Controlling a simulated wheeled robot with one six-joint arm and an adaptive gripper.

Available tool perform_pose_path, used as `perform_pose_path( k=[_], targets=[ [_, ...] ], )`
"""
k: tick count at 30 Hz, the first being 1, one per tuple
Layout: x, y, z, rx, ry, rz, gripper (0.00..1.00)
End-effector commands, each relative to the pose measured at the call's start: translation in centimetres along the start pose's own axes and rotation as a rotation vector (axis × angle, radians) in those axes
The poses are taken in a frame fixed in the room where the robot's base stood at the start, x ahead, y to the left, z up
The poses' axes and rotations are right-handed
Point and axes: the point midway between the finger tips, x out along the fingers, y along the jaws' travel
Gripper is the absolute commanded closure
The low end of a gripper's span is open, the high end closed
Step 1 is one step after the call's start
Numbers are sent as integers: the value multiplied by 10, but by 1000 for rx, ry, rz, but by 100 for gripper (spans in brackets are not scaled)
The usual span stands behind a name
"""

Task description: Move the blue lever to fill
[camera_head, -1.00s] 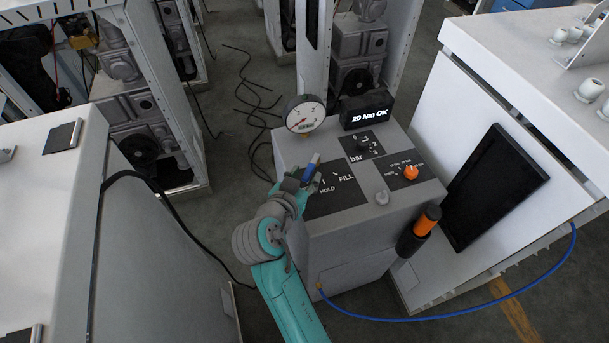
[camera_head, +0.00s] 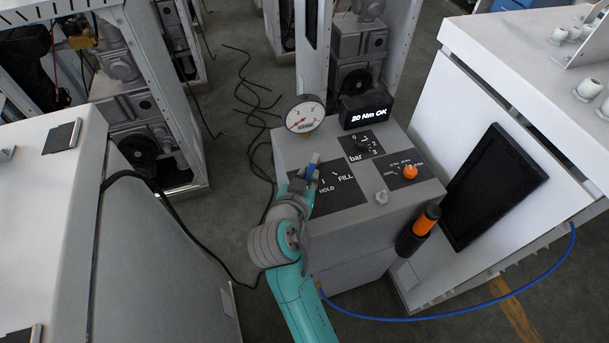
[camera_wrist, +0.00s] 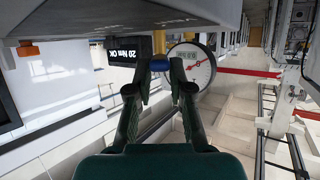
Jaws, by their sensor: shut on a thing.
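The blue lever (camera_head: 312,163) stands on the black HOLD/FILL plate (camera_head: 341,187) at the left of the grey dispenser top. In the wrist view its blue end (camera_wrist: 160,65) sits between my two fingertips. My gripper (camera_head: 301,180) is shut on the lever and reaches it from the front left. In the wrist view my gripper (camera_wrist: 160,80) has a finger on each side of the blue part. The lever's lower part is hidden behind the gripper in the head view. The FILL mark lies to the right of the lever.
A round gauge (camera_head: 304,115) and a display reading "20 Nm OK" (camera_head: 365,109) stand at the back of the dispenser. An orange knob (camera_head: 410,171) and an orange-black tool (camera_head: 420,228) are on its right. A blue hose (camera_head: 450,315) loops along the front right.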

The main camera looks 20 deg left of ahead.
Motion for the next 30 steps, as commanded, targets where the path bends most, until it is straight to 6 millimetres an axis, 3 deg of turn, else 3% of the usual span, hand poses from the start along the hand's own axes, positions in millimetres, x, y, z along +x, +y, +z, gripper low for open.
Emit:
perform_pose_path(
  k=[11, 12, 15, 25, 30],
  targets=[
    [0, 3, 1, -13, 1, -28, 100],
    [0, 3, 1, -13, 1, -28, 75],
    [0, 3, 1, -13, 1, -28, 54],
    [-3, 3, 0, -13, 2, -29, 54],
    [-21, 3, 0, -13, 2, -29, 54]
  ],
)
